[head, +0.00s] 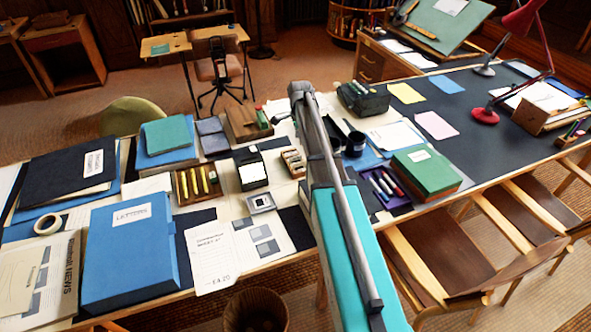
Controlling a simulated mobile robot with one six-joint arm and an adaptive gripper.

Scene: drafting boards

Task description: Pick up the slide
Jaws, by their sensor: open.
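The slide appears to be a small pale grey square with a darker centre (261,203). It lies flat near the front of the long table, at the upper edge of a printed sheet with grey squares (262,240). A black box with a white card face (251,170) stands just behind it. My arm, turquoise and grey, reaches up the middle of the head view, to the right of the slide and apart from it in the picture. I cannot make out my gripper; the arm hides part of the table.
A tray of yellow sticks (198,183) and a blue letters box (128,252) are left of the slide. A purple tray of pens (386,187) and a green box (426,172) are to the right. Wooden chairs (440,260) line the front edge.

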